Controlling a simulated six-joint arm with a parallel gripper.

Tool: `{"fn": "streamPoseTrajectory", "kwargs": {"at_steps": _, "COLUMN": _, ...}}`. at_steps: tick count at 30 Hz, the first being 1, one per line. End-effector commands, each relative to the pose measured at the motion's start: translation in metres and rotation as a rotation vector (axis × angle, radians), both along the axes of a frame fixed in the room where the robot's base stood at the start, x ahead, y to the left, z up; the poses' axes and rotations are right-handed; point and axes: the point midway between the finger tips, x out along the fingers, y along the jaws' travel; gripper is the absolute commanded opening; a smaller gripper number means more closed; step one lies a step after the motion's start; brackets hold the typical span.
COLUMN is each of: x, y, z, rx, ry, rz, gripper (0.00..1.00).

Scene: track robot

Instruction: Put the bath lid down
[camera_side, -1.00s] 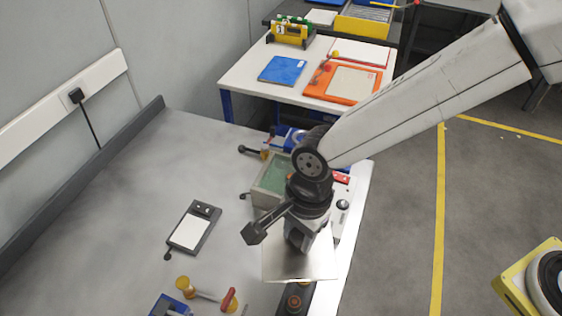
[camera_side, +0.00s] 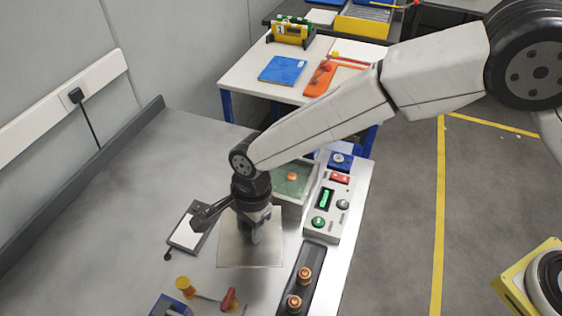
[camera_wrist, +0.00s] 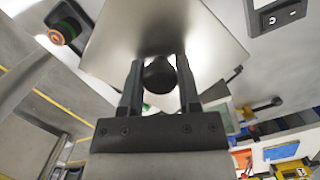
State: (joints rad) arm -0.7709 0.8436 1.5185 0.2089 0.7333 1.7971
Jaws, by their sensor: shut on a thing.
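The bath lid (camera_side: 235,254) is a flat, square, pale metal plate with a dark round knob (camera_wrist: 158,77). My gripper (camera_side: 256,236) is shut on this knob, which sits between both fingers in the wrist view (camera_wrist: 159,88). The lid is about level, over the grey bench, in front and left of the bath. I cannot tell whether it touches the bench or hangs just above it. The bath (camera_side: 293,205) is an open, grey-walled box with green inside and a small orange thing (camera_side: 291,177) in it. My wrist hides part of the bath's left side.
A control box (camera_side: 322,224) with buttons stands right of the bath. A dark strip with orange-topped posts (camera_side: 304,274) lies right of the lid. A small device with a white pad (camera_side: 187,232) is close left of the lid. A red-and-yellow-ended item (camera_side: 205,293) lies in front. The far-left bench is clear.

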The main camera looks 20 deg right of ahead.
Motion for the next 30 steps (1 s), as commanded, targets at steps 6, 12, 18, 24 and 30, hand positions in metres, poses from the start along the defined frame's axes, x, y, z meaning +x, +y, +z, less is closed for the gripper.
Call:
{"fn": "streamPoseTrajectory", "kwargs": {"at_steps": 6, "x": 0.015, "y": 0.012, "z": -0.024, "rx": 0.000, "ry": -0.001, "rz": 0.000, "gripper": 0.00}}
{"fn": "streamPoseTrajectory", "kwargs": {"at_steps": 12, "x": 0.025, "y": 0.020, "z": -0.038, "rx": 0.001, "ry": -0.002, "rz": 0.000, "gripper": 0.00}}
{"fn": "streamPoseTrajectory", "kwargs": {"at_steps": 18, "x": 0.027, "y": 0.022, "z": -0.041, "rx": 0.002, "ry": -0.001, "rz": 0.000, "gripper": 0.00}}
{"fn": "streamPoseTrajectory", "kwargs": {"at_steps": 24, "x": 0.028, "y": 0.023, "z": -0.044, "rx": 0.000, "ry": -0.001, "rz": 0.000, "gripper": 0.00}}
{"fn": "streamPoseTrajectory", "kwargs": {"at_steps": 30, "x": 0.031, "y": 0.025, "z": -0.062, "rx": -0.001, "ry": 0.001, "rz": 0.000, "gripper": 0.00}}
